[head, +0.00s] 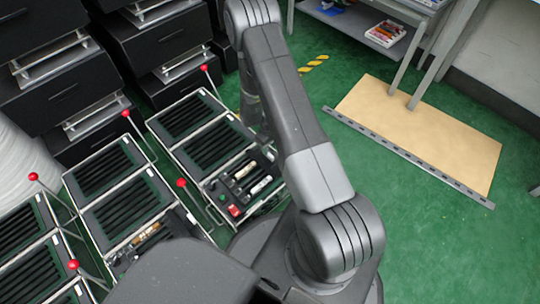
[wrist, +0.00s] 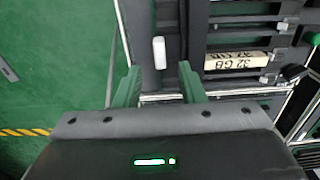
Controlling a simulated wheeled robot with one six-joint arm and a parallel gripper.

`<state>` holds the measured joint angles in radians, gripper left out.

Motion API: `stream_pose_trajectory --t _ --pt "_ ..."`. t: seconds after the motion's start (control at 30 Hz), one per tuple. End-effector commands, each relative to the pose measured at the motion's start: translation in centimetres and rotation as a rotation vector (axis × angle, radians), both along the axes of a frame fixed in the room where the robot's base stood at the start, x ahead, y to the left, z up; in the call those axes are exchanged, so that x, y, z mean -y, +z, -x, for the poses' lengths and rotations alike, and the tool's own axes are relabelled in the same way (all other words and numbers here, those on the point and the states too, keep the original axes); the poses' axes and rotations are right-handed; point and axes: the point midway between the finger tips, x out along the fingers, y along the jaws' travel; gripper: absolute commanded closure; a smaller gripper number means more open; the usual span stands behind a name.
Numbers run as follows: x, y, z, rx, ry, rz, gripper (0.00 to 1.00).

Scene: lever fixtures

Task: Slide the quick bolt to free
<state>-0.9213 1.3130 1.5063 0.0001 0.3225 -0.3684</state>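My gripper (wrist: 158,74) shows in the wrist view with its two green fingers apart and nothing between the tips. A small white rounded bar (wrist: 159,53) stands on a dark strip just beyond the fingertips, roughly in line with the gap, and appears apart from them. I cannot tell for sure whether this bar is the quick bolt's handle. To its right is a dark slotted unit with a cream module marked "32 GB" (wrist: 237,62). In the head view my arm hides the gripper, and I cannot pick out the bolt.
In the head view, framed black slotted panels (head: 186,116) and red-knobbed levers (head: 126,113) stand at left. Black drawers (head: 160,40) stand behind. Green floor (head: 400,195) is open at right, beside a tan board (head: 430,130).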

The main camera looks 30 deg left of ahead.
Motion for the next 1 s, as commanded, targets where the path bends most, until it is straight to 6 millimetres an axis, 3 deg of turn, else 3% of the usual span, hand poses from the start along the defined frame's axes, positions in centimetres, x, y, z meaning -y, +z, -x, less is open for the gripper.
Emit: stream_pose_trajectory --t 0.1,0.3,0.7,0.9,1.0 --pt "0.1 -2.7 0.0 0.0 0.0 0.001 0.64" --pt "0.0 -4.9 0.0 0.0 0.0 0.001 0.64" --pt "0.0 -5.5 0.0 0.0 -0.001 -0.001 0.64" --pt "0.0 -5.4 0.0 0.0 0.0 0.0 1.0" --pt "0.0 -5.4 0.0 0.0 0.0 0.0 1.0"
